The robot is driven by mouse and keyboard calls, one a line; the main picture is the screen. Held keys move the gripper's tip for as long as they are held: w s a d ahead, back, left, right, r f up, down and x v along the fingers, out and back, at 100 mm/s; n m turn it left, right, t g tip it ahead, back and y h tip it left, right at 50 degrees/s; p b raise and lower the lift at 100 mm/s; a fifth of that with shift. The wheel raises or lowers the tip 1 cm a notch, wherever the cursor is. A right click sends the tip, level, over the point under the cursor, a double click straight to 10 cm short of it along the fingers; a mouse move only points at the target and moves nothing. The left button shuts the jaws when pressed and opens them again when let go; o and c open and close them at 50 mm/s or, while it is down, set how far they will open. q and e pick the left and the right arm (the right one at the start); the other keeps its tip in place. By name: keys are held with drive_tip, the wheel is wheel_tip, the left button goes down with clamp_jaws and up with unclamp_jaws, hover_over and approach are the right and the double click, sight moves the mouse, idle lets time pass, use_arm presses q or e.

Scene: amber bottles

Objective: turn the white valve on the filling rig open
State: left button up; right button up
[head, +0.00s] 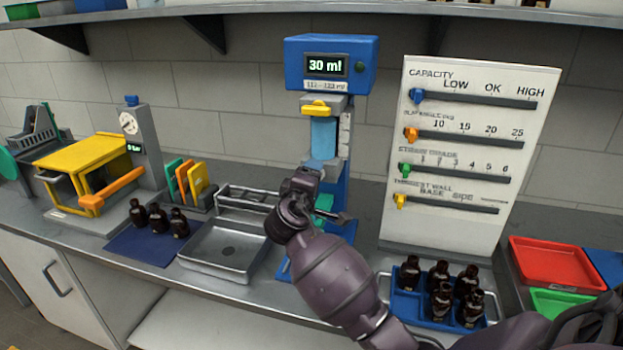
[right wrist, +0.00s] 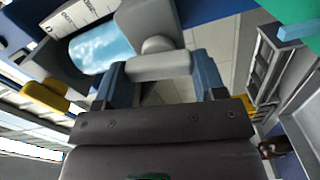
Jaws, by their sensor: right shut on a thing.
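The filling rig (head: 330,62) stands at the back centre, blue, with a display reading 30 ml, a yellow lever (head: 316,108) and a clear cylinder of blue liquid (head: 322,138). The cylinder also shows in the right wrist view (right wrist: 102,48). The white valve (right wrist: 158,66) shows there as a pale bar on a round hub, lying between the blue fingers of my right gripper (right wrist: 160,78), which is shut on it. In the head view my right arm reaches up to the rig's lower part and hides the valve. My left gripper is not in view.
A metal sink tray (head: 220,250) and dark bottles on a blue mat (head: 130,240) lie left of the rig. A white slider board (head: 470,150) stands right, behind a blue crate of several bottles (head: 405,305). Red (head: 555,262) and green trays sit at far right.

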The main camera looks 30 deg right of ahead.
drive_tip(key=shift+f, duration=0.1)
idle(0.4)
drive_tip(key=o, duration=0.9)
drive_tip(key=b+v, duration=0.2)
drive_tip(key=v, duration=0.9)
drive_tip(key=s+d+f+m+g+y, duration=0.1)
drive_tip(key=s+f+m+g+y, duration=0.6)
drive_tip(key=s+f, duration=1.35)
drive_tip(key=s+a+f+n+g+y, duration=0.1)
drive_tip(key=s+a+f+y, duration=0.1)
drive_tip(key=s+y, duration=0.6)
drive_tip(key=w+f+t, duration=0.2)
drive_tip(key=f, duration=0.2)
drive_tip(key=w+f+t+h, duration=0.1)
drive_tip(key=f+t, duration=0.2)
drive_tip(key=w+f+n+t+b, duration=0.1)
drive_tip(key=w+f+t, duration=0.1)
drive_tip(key=f, duration=0.2)
drive_tip(key=shift+w+a+f+t+h, duration=0.25)
drive_tip(key=shift+w+f+t+h, duration=0.05)
drive_tip(key=shift+f+t, duration=0.1)
